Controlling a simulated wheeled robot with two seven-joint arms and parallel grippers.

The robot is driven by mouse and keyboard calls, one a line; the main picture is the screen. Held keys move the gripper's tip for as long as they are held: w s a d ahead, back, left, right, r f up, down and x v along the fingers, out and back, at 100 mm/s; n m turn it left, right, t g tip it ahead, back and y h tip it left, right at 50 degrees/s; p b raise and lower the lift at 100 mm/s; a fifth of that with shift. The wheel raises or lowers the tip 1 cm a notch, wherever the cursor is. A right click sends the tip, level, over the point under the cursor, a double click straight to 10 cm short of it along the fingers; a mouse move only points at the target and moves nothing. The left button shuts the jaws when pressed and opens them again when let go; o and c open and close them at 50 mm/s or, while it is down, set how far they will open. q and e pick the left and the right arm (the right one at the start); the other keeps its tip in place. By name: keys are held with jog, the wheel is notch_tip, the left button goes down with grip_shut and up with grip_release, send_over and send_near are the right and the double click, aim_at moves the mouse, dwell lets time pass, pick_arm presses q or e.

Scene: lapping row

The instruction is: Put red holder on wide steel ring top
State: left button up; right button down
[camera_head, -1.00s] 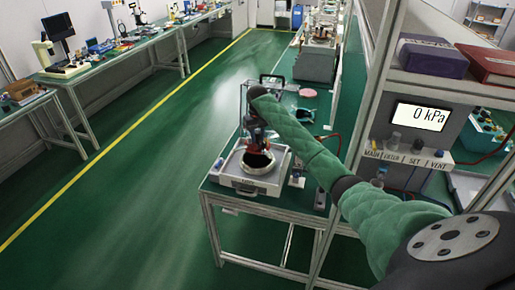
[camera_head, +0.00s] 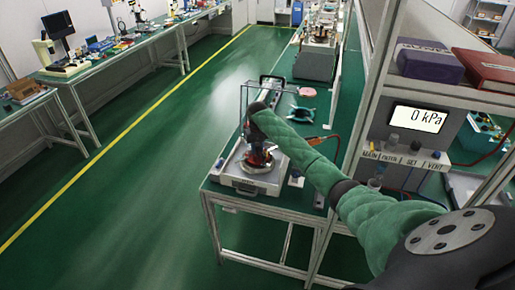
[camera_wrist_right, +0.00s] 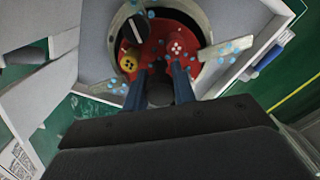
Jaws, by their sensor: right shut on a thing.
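The red holder (camera_wrist_right: 155,45) is a red disc carrying a yellow knob, a red knob and a dark piece; it also shows in the head view (camera_head: 259,159). My right gripper (camera_wrist_right: 172,88) has its dark blue fingers shut on the holder's near part. The wide steel ring (camera_wrist_right: 205,68) surrounds the holder in the right wrist view, on the pale lapping machine (camera_head: 246,184). The holder is over the ring's opening; I cannot tell whether it touches the ring. My arm hides part of both in the head view. My left gripper is not in view.
Pale bars and blue droplets (camera_wrist_right: 228,53) lie around the ring. A wire-like frame (camera_head: 243,98) stands behind the machine. A shelf post (camera_head: 357,95) and a pressure display (camera_head: 418,117) are to the right. The floor (camera_head: 130,190) left of the bench is clear.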

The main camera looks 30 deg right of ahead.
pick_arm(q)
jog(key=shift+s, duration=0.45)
pick_arm(e)
jog(key=shift+f, duration=0.5)
jog(key=c, duration=1.1)
grip_release()
jog(key=shift+c, duration=0.2)
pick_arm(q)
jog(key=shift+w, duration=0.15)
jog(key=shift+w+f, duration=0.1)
pick_arm(e)
jog(key=shift+r, duration=0.1)
